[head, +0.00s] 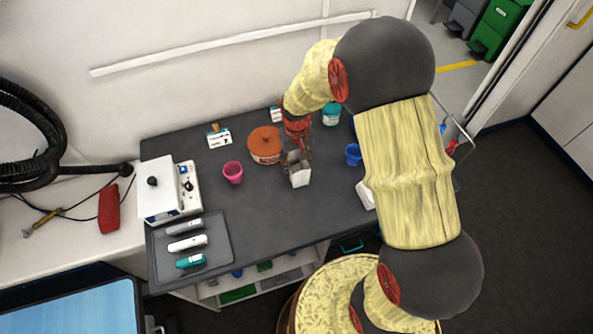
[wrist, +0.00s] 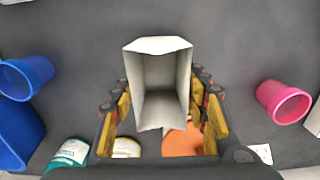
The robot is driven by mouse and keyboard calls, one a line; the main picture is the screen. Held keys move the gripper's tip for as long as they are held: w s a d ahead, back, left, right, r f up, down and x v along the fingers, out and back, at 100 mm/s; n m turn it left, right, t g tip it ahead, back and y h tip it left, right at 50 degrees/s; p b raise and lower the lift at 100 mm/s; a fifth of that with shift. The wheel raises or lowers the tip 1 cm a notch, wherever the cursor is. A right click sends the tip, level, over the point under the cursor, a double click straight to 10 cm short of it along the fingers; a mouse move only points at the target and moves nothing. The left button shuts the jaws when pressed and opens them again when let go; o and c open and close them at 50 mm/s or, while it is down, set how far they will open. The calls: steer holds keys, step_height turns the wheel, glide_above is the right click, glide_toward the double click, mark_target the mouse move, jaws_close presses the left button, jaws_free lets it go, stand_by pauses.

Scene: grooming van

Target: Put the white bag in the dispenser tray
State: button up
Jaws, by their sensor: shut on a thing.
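The white bag (head: 299,174) is an open-topped, boxy paper bag, held over the dark counter. My gripper (head: 298,157) is shut on it. In the wrist view the bag (wrist: 160,68) sits between the two yellow-padded fingers of my gripper (wrist: 163,108), and I look into its empty-looking open mouth. Whether its base touches the counter, I cannot tell. A dark flat tray (head: 222,243) with several clippers lies at the counter's front left. A white piece (head: 366,196), partly hidden by my arm, is at the right. I cannot tell which thing is the dispenser tray.
A pink cup (head: 232,172) stands left of the bag, an orange pot (head: 264,143) behind it, a blue cup (head: 353,154) to its right. A teal-labelled tub (head: 331,114) is at the back. A white box with knobs (head: 165,190) stands left. The counter's front middle is clear.

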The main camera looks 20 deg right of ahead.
steer(key=c, duration=0.5)
steer(key=shift+r, duration=0.1)
